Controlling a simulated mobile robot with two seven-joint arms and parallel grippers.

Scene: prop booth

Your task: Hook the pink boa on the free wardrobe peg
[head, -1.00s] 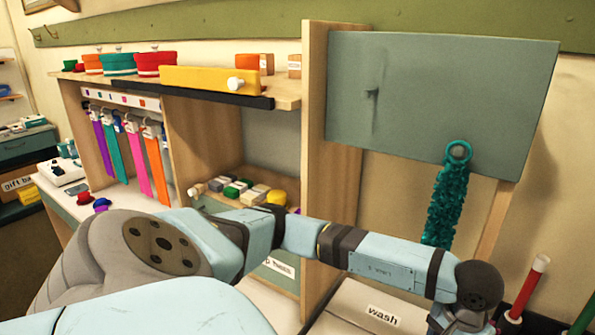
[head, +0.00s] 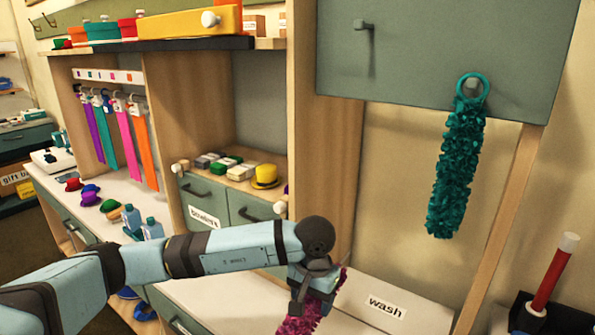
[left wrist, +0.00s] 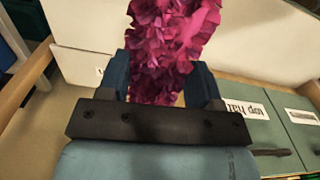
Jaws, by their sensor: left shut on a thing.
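The pink boa (head: 302,325) is a fluffy magenta strip. My left gripper (head: 313,287) is shut on it, low in front of the wash counter, and the arm hides part of it. In the left wrist view the boa (left wrist: 175,35) runs up from between the fingers (left wrist: 160,88). The grey-green wardrobe panel (head: 440,45) is at the upper right, above and right of the gripper. Its left peg (head: 362,27) is bare. A teal boa (head: 458,170) hangs by its ring from the right peg. My right gripper is out of view.
The white "wash" box (head: 400,290) lies below the panel. Coloured strips (head: 125,140) hang at the left. A yellow hat (head: 265,176) sits on the drawer unit. Open space lies below the bare peg.

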